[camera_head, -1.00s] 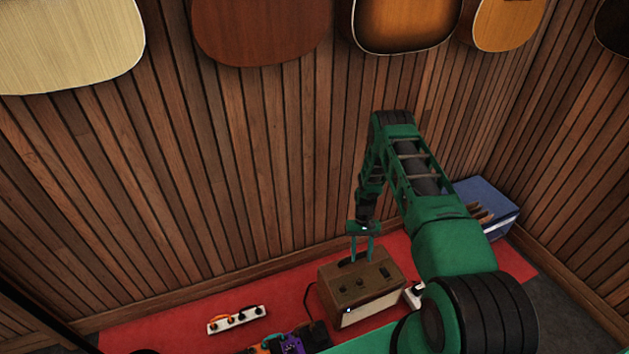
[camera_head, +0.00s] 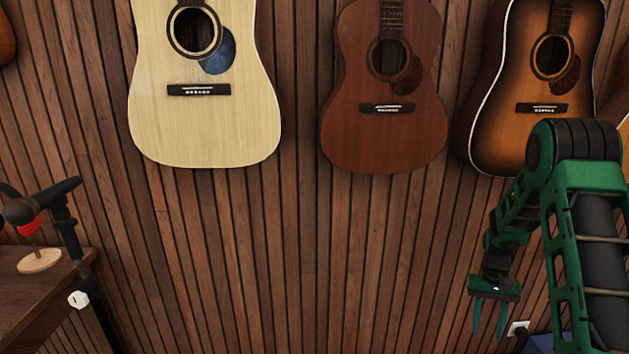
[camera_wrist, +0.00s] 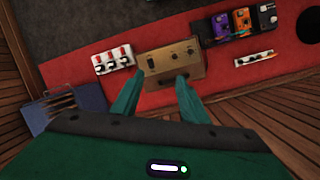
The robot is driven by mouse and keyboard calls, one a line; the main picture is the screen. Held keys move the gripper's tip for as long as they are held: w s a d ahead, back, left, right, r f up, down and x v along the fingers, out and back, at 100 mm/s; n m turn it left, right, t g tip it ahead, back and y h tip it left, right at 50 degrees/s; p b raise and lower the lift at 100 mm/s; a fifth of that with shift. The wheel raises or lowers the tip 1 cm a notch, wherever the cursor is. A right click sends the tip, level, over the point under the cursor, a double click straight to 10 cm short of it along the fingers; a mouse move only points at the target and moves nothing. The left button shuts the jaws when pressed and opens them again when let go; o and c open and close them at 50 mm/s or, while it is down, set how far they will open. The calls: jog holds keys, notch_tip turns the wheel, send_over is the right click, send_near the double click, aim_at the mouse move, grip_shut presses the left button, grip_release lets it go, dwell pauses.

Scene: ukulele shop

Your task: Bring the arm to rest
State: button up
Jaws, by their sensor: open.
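My gripper (camera_head: 490,318) hangs at the lower right of the head view, in front of the slatted wood wall, with its two green fingers pointing down and apart. In the wrist view my gripper (camera_wrist: 158,98) is open and empty. Below and beyond its fingers is a brown amplifier box (camera_wrist: 160,62) with a dark handle and knobs, standing on a red mat (camera_wrist: 120,20). The fingers look clear of the box. My green arm is bent at the right of the head view.
The wrist view shows a white switch unit (camera_wrist: 113,60), several pedals (camera_wrist: 242,20), a white strip (camera_wrist: 254,59) and a blue crate (camera_wrist: 75,107). In the head view guitars (camera_head: 205,110) hang on the wall. A microphone stand (camera_head: 66,225) and wooden table (camera_head: 40,290) are at left.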

jog(key=s+a+r+m+t, duration=0.1)
jog(key=s+r, duration=0.6)
jog(key=r, duration=0.3)
jog(key=s+a+r, duration=0.1)
jog(key=s+r, duration=0.6)
jog(key=r, duration=0.4)
jog(key=s+a+r+t, duration=0.1)
jog(key=s+a+r, duration=0.1)
jog(key=s, duration=0.7)
jog(key=s+a+r+t, duration=0.1)
jog(key=s+a+r, duration=0.2)
jog(key=s, duration=0.7)
jog(key=shift+s+a+r+m, duration=0.15)
jog(key=shift+s+a+m, duration=0.2)
jog(key=shift+a, duration=0.35)
jog(key=shift+w, duration=0.1)
jog(key=shift+w+f, duration=0.25)
jog(key=shift+w, duration=0.35)
